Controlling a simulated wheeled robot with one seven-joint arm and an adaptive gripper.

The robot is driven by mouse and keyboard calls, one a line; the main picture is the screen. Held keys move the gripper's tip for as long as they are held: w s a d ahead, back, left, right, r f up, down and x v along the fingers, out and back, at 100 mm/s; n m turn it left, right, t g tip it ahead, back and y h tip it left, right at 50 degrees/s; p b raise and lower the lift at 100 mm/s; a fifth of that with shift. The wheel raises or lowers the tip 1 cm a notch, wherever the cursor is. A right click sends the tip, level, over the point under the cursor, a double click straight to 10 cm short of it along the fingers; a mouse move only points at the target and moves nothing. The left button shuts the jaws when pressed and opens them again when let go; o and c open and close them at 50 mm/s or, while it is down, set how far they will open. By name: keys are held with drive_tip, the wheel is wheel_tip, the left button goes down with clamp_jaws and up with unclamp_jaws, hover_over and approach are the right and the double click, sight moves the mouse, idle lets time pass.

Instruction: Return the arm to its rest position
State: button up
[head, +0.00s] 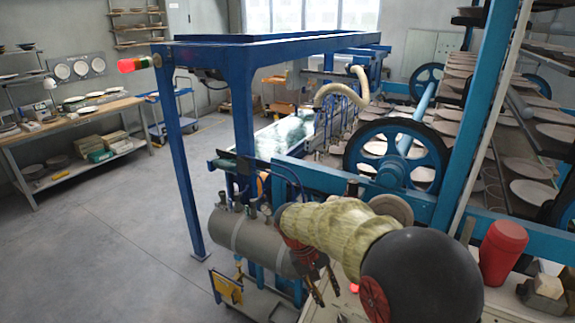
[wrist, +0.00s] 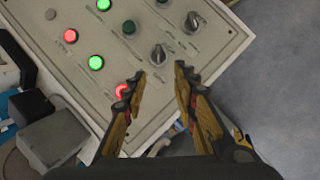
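My arm reaches from the lower right of the head view, wrapped in a pale ribbed sleeve. My gripper (head: 326,284) points down there in front of a grey tank. In the wrist view my gripper (wrist: 159,80) has its two fingers apart with nothing between the tips. The fingertips are over a grey control panel (wrist: 66,70) with lit green and red buttons and dark rotary knobs. A knob (wrist: 158,55) shows just beyond the fingertips. A lit red button (wrist: 122,90) is partly covered by the left finger. I cannot tell whether the fingers touch the panel.
The blue machine frame (head: 245,110) and large blue wheel (head: 398,155) stand behind my arm. The grey tank (head: 250,235) is close to the gripper. A red cylinder (head: 503,253) stands at the right. Open floor (head: 120,255) lies to the left, before a workbench (head: 75,125).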

drive_tip(key=s+d+r+t+y+b, duration=0.1)
drive_tip(key=s+r+t+b, duration=0.1)
drive_tip(key=s, duration=0.6)
drive_tip(key=s+d+r+m+t+y+b, duration=0.1)
drive_tip(key=s+d+r+t+b, duration=0.1)
drive_tip(key=s, duration=0.6)
drive_tip(key=s+d+r+t+y+b, duration=0.2)
drive_tip(key=s+r+b, duration=0.2)
drive_tip(key=s, duration=0.4)
drive_tip(key=shift+s+m+t+b, duration=0.3)
drive_tip(key=shift+r, duration=0.15)
